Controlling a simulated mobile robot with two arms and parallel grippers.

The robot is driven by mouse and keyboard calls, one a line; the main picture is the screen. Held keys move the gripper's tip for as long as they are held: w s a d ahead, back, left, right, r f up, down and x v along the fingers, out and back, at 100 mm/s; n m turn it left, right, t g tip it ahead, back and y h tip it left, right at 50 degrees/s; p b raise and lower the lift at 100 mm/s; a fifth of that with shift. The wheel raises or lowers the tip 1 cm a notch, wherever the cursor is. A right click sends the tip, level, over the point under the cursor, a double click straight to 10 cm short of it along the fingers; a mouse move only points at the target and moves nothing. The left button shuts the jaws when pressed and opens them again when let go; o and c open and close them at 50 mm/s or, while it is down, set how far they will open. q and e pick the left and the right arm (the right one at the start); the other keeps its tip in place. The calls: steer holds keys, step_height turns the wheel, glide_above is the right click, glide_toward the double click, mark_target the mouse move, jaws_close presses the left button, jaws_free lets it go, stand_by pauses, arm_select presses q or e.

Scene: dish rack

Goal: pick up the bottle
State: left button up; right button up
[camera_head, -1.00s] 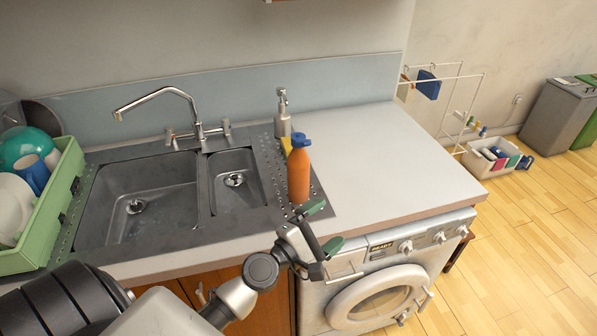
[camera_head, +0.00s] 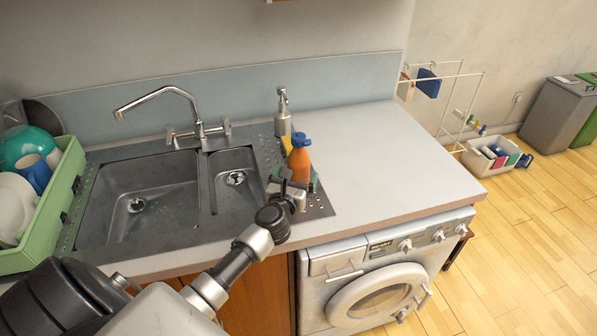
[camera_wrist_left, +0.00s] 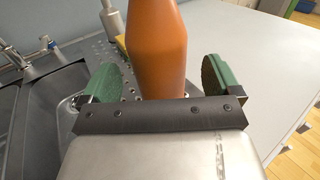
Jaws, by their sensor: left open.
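The orange bottle (camera_head: 299,161) with a blue cap stands upright at the right edge of the sink's drainboard. My left gripper (camera_head: 296,182) is at the bottle's near side and hides its lower part in the head view. In the left wrist view the bottle (camera_wrist_left: 156,50) rises between the two green-padded fingers of the left gripper (camera_wrist_left: 158,82). The fingers are open, one on each side, with a visible gap to the bottle at least on the right. My right gripper is not in view.
A soap dispenser (camera_head: 283,113) and a yellow sponge (camera_head: 287,144) are just behind the bottle. The faucet (camera_head: 197,125) and sink basins lie left. A green dish rack (camera_head: 58,200) is at far left. The counter (camera_head: 390,160) on the right is clear.

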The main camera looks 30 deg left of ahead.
mark_target(299, 168)
arm_select(q)
steer(key=x, duration=0.4)
steer(key=shift+s+r, duration=0.15)
steer(key=shift+c, duration=1)
steer(key=c, duration=0.6)
